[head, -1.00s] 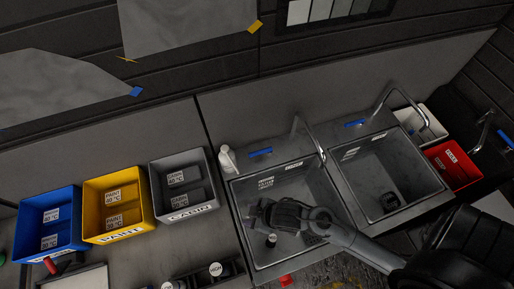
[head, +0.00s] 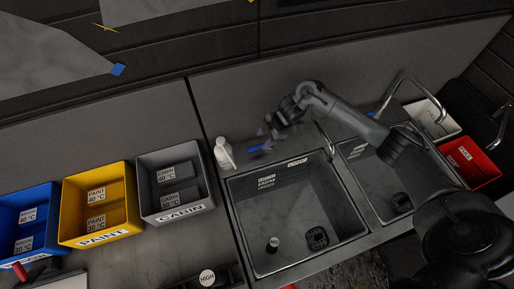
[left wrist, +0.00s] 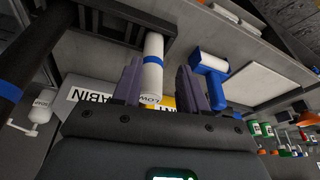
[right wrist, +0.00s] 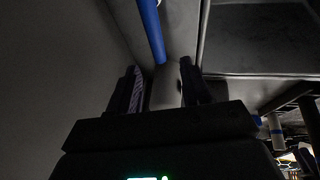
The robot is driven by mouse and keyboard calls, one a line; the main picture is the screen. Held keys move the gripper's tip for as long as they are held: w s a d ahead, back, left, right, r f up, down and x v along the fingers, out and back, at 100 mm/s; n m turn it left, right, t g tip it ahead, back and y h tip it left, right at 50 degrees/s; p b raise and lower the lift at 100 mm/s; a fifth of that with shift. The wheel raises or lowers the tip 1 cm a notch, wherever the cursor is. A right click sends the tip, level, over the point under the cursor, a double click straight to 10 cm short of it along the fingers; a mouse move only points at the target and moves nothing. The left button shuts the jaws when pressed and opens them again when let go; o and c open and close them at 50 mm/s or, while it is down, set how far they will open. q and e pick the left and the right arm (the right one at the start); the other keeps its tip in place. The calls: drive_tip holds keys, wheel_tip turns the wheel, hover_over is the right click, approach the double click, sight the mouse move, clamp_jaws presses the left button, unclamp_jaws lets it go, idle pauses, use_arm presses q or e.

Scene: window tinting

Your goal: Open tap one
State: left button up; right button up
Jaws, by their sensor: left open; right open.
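A tap with a blue lever (head: 261,147) stands behind the left sink (head: 238,217), and its spout reaches over that sink. My right gripper (head: 268,133) is open, just behind and above this lever, and partly covers it. In the right wrist view the blue lever (right wrist: 150,30) lies ahead, and a grey upright part (right wrist: 163,88) shows between the open fingers; contact cannot be told. A second tap's spout (head: 402,82) rises behind the right sink. No tap number is readable.
A white bottle (head: 226,155) stands just left of the lever. Grey (head: 178,213), yellow (head: 103,240) and blue bins line the counter's left side. A red bin (head: 470,160) is at the right.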

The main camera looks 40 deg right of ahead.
sight(256, 147)
drive_tip(key=shift+x, duration=3.5)
drive_tip(key=shift+w, duration=0.15)
drive_tip(key=shift+c, duration=0.2)
clamp_jaws()
